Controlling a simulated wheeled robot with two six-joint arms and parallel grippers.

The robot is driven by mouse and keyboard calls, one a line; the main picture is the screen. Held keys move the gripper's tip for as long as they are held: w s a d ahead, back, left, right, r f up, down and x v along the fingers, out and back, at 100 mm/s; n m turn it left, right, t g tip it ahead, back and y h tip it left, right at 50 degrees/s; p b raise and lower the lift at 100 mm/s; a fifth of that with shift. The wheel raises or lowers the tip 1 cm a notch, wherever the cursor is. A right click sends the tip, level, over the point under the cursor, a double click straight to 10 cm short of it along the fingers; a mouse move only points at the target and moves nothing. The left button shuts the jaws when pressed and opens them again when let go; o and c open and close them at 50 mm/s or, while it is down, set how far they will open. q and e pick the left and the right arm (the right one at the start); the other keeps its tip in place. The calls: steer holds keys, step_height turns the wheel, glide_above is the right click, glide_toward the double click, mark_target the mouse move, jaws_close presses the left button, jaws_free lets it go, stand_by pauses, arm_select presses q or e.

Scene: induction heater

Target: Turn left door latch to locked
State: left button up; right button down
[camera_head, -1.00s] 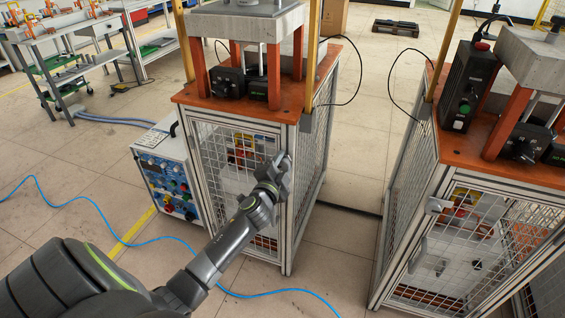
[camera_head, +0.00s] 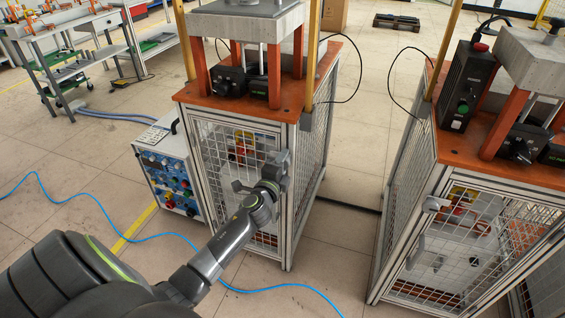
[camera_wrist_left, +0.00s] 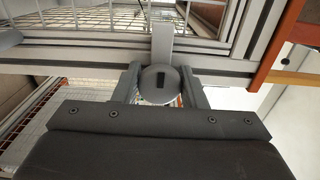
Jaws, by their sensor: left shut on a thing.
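The left cabinet (camera_head: 213,157) has a mesh door in an aluminium frame. My left gripper (camera_head: 281,168) is at the right front post of this cabinet, by the door's edge. In the left wrist view my gripper (camera_wrist_left: 160,88) has one finger on each side of the grey door latch (camera_wrist_left: 157,85) and is shut on it. The latch's round hub shows a dark slot, and its flat arm (camera_wrist_left: 163,45) crosses the frame toward the mesh door. In the head view my gripper mostly hides the latch. My right gripper is not in view.
A second cabinet (camera_head: 470,235) stands at the right with a similar latch (camera_head: 434,204). A blue control box (camera_head: 168,170) stands left of the left cabinet. A blue hose (camera_head: 95,206) lies on the floor. Open floor (camera_head: 345,215) separates the cabinets.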

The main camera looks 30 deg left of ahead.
arm_select(q)
steer(key=shift+f, duration=0.1)
steer(key=o, duration=0.9)
steer(key=shift+o, duration=0.2)
steer(key=shift+s, duration=0.3)
steer(key=v, duration=1.7)
steer(key=shift+d, duration=0.15)
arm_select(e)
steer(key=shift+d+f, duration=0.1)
arm_select(q)
steer(key=shift+w, duration=0.15)
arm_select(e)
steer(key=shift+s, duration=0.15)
